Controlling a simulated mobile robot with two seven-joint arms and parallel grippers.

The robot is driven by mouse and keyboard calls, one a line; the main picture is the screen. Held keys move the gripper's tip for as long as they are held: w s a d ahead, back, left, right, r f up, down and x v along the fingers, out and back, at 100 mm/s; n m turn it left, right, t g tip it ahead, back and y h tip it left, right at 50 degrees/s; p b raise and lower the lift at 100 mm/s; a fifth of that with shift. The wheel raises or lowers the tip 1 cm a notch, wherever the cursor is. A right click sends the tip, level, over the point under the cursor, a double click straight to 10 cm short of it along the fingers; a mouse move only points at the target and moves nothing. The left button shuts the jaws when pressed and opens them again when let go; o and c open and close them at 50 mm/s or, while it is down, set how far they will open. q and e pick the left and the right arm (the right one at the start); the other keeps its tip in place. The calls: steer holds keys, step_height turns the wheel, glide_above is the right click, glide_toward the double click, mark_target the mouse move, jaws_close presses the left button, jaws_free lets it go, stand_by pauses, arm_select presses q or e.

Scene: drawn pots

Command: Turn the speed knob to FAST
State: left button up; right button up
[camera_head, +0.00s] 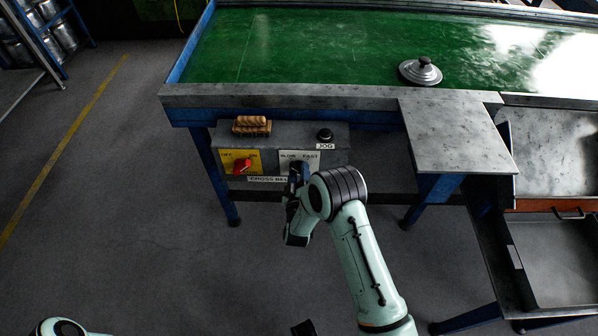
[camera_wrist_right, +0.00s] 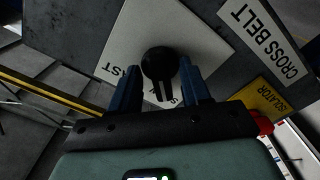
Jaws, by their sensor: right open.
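The speed knob (camera_wrist_right: 159,62) is black and round, with a slotted pointer, on a white plate (camera_wrist_right: 185,35) in the right wrist view. Its pointer extends down the picture toward partly hidden SLOW lettering; the FAST lettering is left of it. My right gripper (camera_wrist_right: 161,74) is open, with one blue finger on each side of the knob; I cannot tell whether they touch it. In the head view the SLOW/FAST plate (camera_head: 299,156) is on the grey control box (camera_head: 336,142), and my right gripper (camera_head: 296,178) hides the knob.
A red isolator knob (camera_head: 241,166) on a yellow plate (camera_head: 227,156) is left of the speed plate. A black JOG button (camera_head: 324,135) is at the upper right. A wooden brush (camera_head: 251,125) lies on the box. The green-topped bench (camera_head: 300,50) stands above, with a metal lid (camera_head: 420,71).

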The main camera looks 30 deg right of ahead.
steer(key=shift+w+d, duration=0.15)
steer(key=shift+w, duration=0.05)
jaws_close()
